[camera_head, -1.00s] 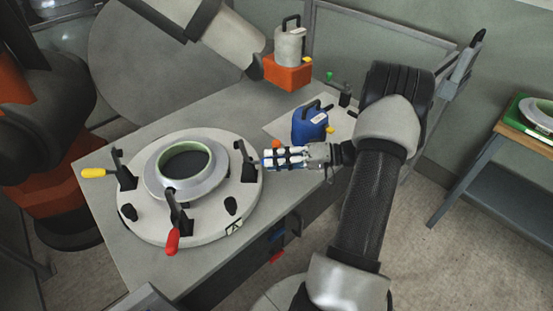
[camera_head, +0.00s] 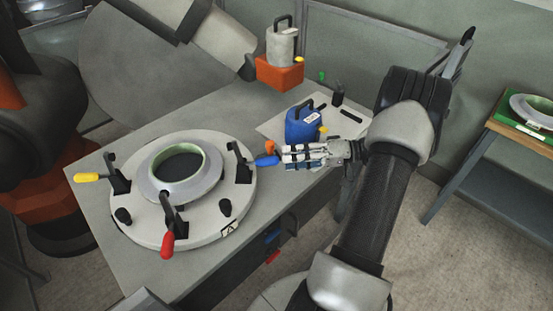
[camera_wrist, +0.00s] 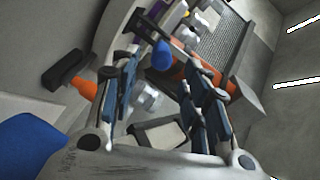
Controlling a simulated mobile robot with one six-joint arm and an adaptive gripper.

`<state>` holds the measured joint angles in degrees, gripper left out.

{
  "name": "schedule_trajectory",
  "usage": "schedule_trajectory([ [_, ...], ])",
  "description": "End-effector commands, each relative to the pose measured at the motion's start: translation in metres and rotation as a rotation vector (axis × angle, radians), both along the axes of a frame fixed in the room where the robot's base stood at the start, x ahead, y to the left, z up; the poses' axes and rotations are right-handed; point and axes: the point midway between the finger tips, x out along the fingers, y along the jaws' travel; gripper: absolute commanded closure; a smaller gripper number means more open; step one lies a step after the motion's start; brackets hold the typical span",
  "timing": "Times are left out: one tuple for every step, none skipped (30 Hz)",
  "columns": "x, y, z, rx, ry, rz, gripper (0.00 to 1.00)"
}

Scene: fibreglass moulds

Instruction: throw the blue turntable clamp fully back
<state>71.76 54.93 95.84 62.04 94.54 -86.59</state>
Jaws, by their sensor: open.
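The turntable (camera_head: 225,205) is a round pale plate with a ring-shaped mould (camera_head: 154,183) on it. The blue turntable clamp has a black bracket (camera_head: 240,168) at the plate's right edge. Its blue handle (camera_head: 267,160) points outward, away from the mould, and lies low. In the wrist view the handle (camera_wrist: 162,55) shows between the two finger lines, near the tips. My gripper (camera_head: 284,157) is open, just right of the handle's end, fingers towards the turntable. In the wrist view the gripper (camera_wrist: 168,68) holds nothing; I cannot tell whether a finger touches the handle.
A blue jug (camera_head: 302,127) stands close behind my gripper. An orange-ended item (camera_head: 270,147) lies just behind the blue handle. Yellow (camera_head: 87,177) and red (camera_head: 168,243) clamp handles stick out elsewhere around the turntable. A grey can on an orange block (camera_head: 279,73) stands further back.

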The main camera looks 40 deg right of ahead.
Motion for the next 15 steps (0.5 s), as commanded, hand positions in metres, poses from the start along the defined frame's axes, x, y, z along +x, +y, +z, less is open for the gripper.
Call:
schedule_trajectory([
  [-0.008,-0.009,0.001,-0.002,0.001,-0.004,0.58],
  [-0.012,-0.013,0.002,-0.001,0.0,-0.003,0.58],
  [-0.017,-0.018,0.003,-0.001,0.0,-0.003,0.58],
  [-0.02,-0.021,0.004,-0.001,0.0,-0.003,0.58],
  [-0.023,-0.024,0.004,-0.001,0.001,-0.002,0.58],
  [-0.027,-0.027,0.005,-0.001,0.0,-0.001,0.58],
  [-0.029,-0.03,0.006,0.001,0.0,-0.001,0.58],
  [-0.031,-0.031,0.006,0.0,0.001,-0.001,0.58],
  [-0.033,-0.034,0.007,0.0,0.001,-0.001,0.58],
  [-0.034,-0.035,0.007,0.0,0.001,-0.001,0.58],
  [-0.035,-0.035,0.007,0.0,0.001,-0.001,0.58],
  [-0.036,-0.036,0.008,0.0,0.002,0.0,0.58],
  [-0.036,-0.036,0.008,0.001,0.001,0.001,0.58],
  [-0.036,-0.036,0.008,0.001,0.001,0.001,0.58],
  [-0.036,-0.036,0.008,0.0,0.001,0.002,0.58],
])
